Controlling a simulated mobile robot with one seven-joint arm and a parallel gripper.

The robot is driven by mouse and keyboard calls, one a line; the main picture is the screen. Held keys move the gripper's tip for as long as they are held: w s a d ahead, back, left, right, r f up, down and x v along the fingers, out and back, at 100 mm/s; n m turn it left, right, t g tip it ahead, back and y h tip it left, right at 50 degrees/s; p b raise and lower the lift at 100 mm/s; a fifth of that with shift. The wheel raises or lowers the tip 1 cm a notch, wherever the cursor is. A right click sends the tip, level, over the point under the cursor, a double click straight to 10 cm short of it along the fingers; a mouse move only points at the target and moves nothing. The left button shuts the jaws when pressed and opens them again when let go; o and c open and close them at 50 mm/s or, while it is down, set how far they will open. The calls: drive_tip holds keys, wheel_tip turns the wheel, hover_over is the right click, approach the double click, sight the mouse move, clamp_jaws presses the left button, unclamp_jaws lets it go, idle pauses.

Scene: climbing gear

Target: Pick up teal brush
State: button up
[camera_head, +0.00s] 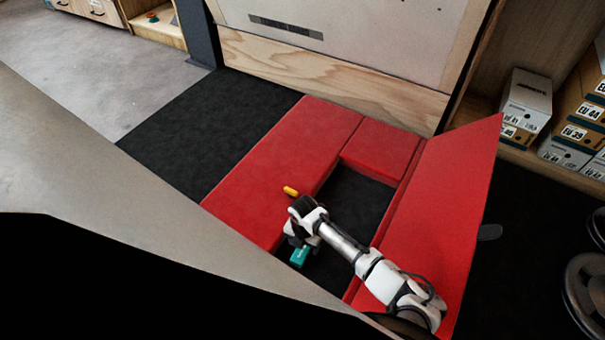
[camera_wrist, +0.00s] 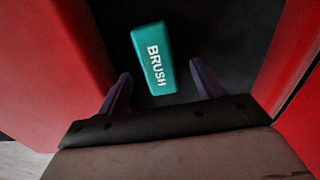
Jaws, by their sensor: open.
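The teal brush (camera_wrist: 153,60) is a small block with "BRUSH" in white letters on its upper face. In the wrist view it lies on the dark floor between red pads, slightly tilted in the picture. In the head view the teal brush (camera_head: 300,256) shows just below my gripper (camera_head: 297,228), partly hidden by it. In the wrist view my gripper (camera_wrist: 160,85) is open, with one finger to each side of the brush's lower end. The fingers do not visibly touch it. I cannot tell the exact height gap.
Red pads (camera_head: 265,160) frame the dark floor recess (camera_head: 355,200) on several sides. A raised red pad (camera_head: 450,200) stands at the right. A small yellow object (camera_head: 291,191) lies on the left pad. Shoe boxes (camera_head: 527,105) sit on a shelf at the right.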

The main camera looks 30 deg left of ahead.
wheel_tip(320, 180, down, 5)
drive_tip(key=shift+a+r+b, duration=0.1)
drive_tip(key=shift+r+b, duration=0.05)
drive_tip(key=shift+b, duration=0.85)
drive_tip(key=c, duration=1.1)
